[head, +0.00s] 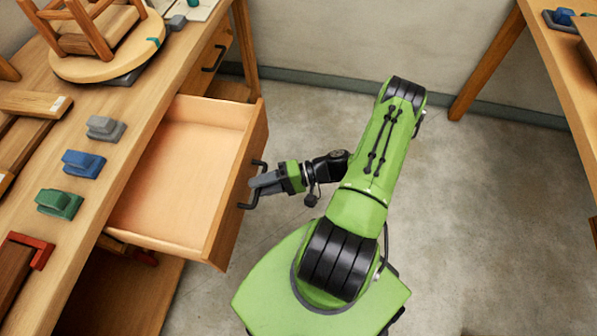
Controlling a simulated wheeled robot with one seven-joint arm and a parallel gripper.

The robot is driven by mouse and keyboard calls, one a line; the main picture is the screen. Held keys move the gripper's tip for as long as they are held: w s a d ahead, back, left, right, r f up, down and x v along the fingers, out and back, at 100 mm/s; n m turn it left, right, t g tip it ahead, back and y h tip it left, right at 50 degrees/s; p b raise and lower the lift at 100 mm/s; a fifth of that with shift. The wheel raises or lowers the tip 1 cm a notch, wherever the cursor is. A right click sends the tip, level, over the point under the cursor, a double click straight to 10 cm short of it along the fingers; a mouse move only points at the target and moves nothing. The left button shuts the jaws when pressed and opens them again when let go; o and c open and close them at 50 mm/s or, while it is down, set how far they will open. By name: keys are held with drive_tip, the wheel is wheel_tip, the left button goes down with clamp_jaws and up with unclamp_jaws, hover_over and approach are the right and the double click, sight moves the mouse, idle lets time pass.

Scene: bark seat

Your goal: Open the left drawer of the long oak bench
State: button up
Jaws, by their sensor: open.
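The long oak bench (130,135) runs along the left side of the head view. One of its drawers (180,185) is pulled well out and looks empty inside. Its front panel carries a dark bar handle (243,205). My gripper (254,188) is at this handle, with its jaws around or right beside the bar; the exact contact is too small to tell. The jaws are open.
Grey, blue and green blocks (60,203) stand on the bench top near the open drawer. A small wooden stool (95,30) sits on a round board at the back. Another wooden table (500,50) stands at the right. The concrete floor (480,220) between is clear.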

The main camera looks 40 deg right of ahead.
drive_tip(key=p+v, duration=0.1)
drive_tip(key=v, duration=1.4)
drive_tip(key=shift+a+r, duration=0.1)
drive_tip(key=shift+r, duration=0.05)
